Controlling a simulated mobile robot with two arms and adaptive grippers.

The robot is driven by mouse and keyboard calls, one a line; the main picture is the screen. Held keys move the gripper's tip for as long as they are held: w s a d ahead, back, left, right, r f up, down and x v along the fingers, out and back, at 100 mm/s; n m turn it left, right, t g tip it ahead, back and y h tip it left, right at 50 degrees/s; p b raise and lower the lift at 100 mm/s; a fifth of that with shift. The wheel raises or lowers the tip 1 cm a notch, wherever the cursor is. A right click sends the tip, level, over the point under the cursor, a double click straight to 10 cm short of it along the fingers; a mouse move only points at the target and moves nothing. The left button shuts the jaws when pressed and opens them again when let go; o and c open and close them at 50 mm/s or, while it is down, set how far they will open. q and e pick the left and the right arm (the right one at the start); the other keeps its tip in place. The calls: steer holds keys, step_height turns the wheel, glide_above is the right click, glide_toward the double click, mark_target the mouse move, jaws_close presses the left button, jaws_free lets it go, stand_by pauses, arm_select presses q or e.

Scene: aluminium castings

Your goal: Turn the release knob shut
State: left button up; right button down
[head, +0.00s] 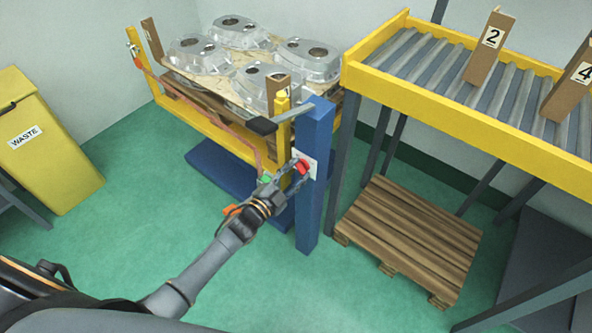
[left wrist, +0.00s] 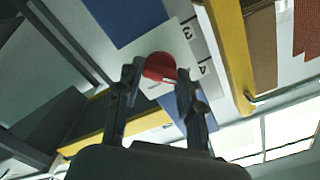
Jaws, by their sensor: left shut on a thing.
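The release knob (head: 303,166) is red and sits on a pale plate (head: 308,157) on the blue post (head: 316,130). My left gripper (head: 291,174) reaches it from the lower left and is shut on it. In the left wrist view the red knob (left wrist: 160,67) lies between the two fingertips (left wrist: 156,76). My right gripper is not in view.
A yellow-framed cart (head: 215,130) bearing several aluminium castings (head: 240,33) stands behind the post. A roller conveyor (head: 450,108) stands at right with a wooden pallet (head: 410,235) under it. A yellow waste bin (head: 50,150) is at left.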

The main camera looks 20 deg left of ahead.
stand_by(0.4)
arm_select(q)
steer(key=o, duration=1.2)
steer(key=shift+c, duration=0.2)
steer(key=v, duration=1.2)
